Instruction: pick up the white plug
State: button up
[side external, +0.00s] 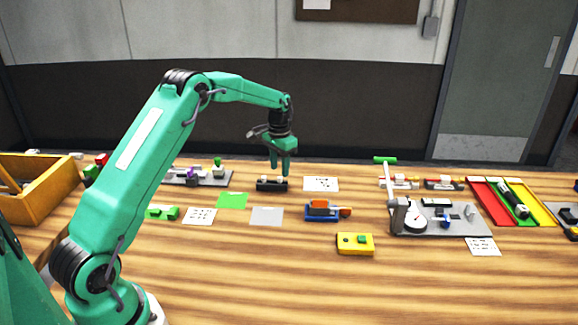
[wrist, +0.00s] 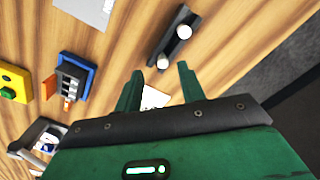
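A black block (wrist: 172,45) lies on the wooden table, with two small white round pieces on it. One white piece (wrist: 163,62) is at its near end in the wrist view, just beyond my fingertips. The other white piece (wrist: 184,31) is farther along. I cannot tell which is the white plug. My green gripper (wrist: 160,70) has its two fingers apart, with nothing held between them. In the side external view, my gripper (side external: 283,172) points down above the black block (side external: 272,184). The white pieces are too small to make out there.
A printed card (side external: 321,184) lies right of the block, and a grey sheet (side external: 267,216) and green sheet (side external: 232,200) lie in front. A blue-and-orange device (side external: 323,210) and yellow box (side external: 355,244) are nearby. A grey fixture plate (side external: 455,224) stands to the right. The front table is clear.

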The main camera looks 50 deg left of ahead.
aim_at(279, 178)
jog(key=shift+a+f, duration=0.15)
jog(key=shift+f, duration=1.85)
grip_shut()
